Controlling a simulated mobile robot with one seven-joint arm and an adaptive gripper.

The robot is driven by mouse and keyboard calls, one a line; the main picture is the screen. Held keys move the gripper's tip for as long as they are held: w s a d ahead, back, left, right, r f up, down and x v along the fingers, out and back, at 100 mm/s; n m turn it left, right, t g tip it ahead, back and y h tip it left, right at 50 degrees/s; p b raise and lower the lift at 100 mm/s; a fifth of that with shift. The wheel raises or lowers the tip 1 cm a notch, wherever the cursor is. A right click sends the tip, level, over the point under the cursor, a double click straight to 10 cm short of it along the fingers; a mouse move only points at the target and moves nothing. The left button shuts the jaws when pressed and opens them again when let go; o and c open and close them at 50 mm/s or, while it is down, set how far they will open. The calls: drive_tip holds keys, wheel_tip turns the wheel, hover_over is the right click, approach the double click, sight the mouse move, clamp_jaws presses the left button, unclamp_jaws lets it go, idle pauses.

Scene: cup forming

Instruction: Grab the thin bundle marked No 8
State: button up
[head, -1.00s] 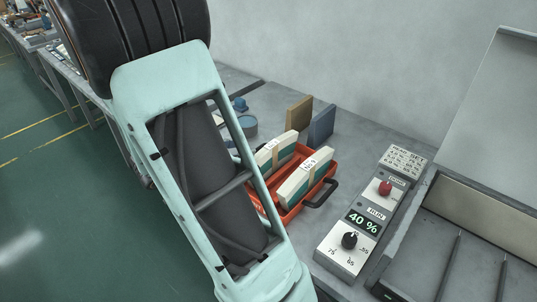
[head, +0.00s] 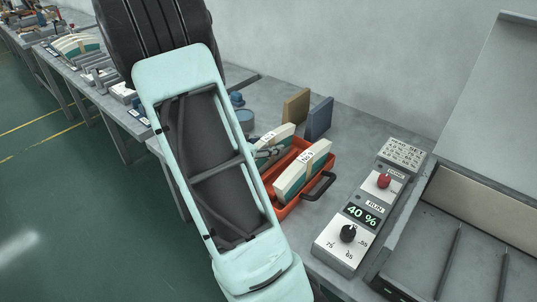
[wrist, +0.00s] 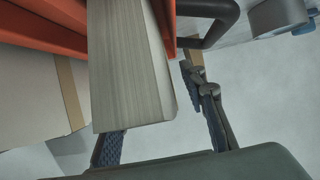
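An orange crate (head: 282,212) holds two cream-and-green bundles with brown bands and white labels. The back bundle (head: 283,133) and the front bundle (head: 290,183) stand side by side. Their label numbers are too small to read surely. My gripper (wrist: 160,125) is open. In the wrist view a pale layered bundle (wrist: 130,65) lies between its fingers, close to the left finger, with a gap to the right one. It appears to be the back bundle. In the head view a grey finger shows between the bundles; my arm hides the crate's left part.
The crate's dark handle (head: 321,186) sticks out on the right. A tan block (head: 296,105) and a dark blue block (head: 319,118) stand behind the crate. A control box (head: 345,240) reading 40 % and a grey machine (head: 470,245) stand to the right.

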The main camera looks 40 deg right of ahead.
drive_tip(key=shift+d, duration=0.2)
clamp_jaws()
idle(0.4)
